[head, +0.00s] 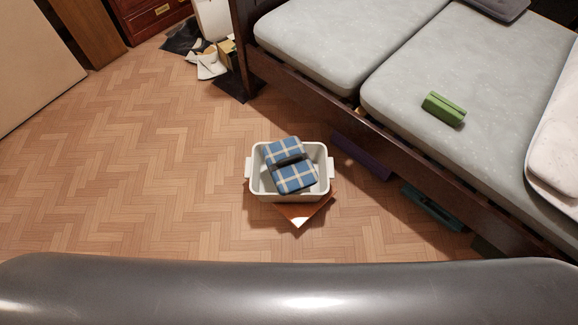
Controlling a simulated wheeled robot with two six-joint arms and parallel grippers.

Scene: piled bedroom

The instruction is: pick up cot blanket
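Blue plaid folded cloth (294,178) with pale stripes, which looks like the cot blanket, lies in a white tub (250,168) on the floor. It shows as two padded blocks, one behind and partly above the other. I cannot tell whether they are one piece. The cloth rises above the tub's rim, and its underside is hidden. Neither of my grippers is in view.
The tub stands on a flat reddish-brown board or box (302,214). A bed with pale mattresses (400,95) runs along the right, with a green block (443,108) on it. Papers and dark items (210,62) lie at the back. Parquet floor (130,150) is clear on the left.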

